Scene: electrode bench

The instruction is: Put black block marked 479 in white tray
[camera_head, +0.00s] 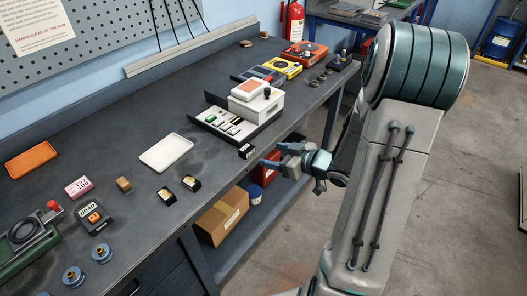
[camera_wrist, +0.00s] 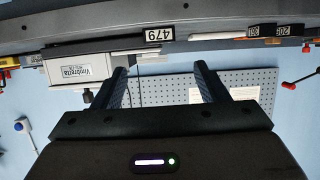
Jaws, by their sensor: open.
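The black block marked 479 (camera_head: 246,152) stands on the bench near its front edge, beside the white-and-black device. In the wrist view the block (camera_wrist: 159,35) shows its 479 label, upside down or nearly so, ahead of the space between my fingers. My gripper (camera_head: 271,156) is open and empty, just off the bench's front edge, with its fingers toward the block and apart from it. The fingers also show in the wrist view (camera_wrist: 160,70). The white tray (camera_head: 166,140) lies flat and empty on the bench, left of the block.
Two other black blocks (camera_head: 191,182) (camera_head: 166,196) stand in front of the tray. A white box device (camera_head: 256,105) stands behind the block. Bare bench lies between block and tray.

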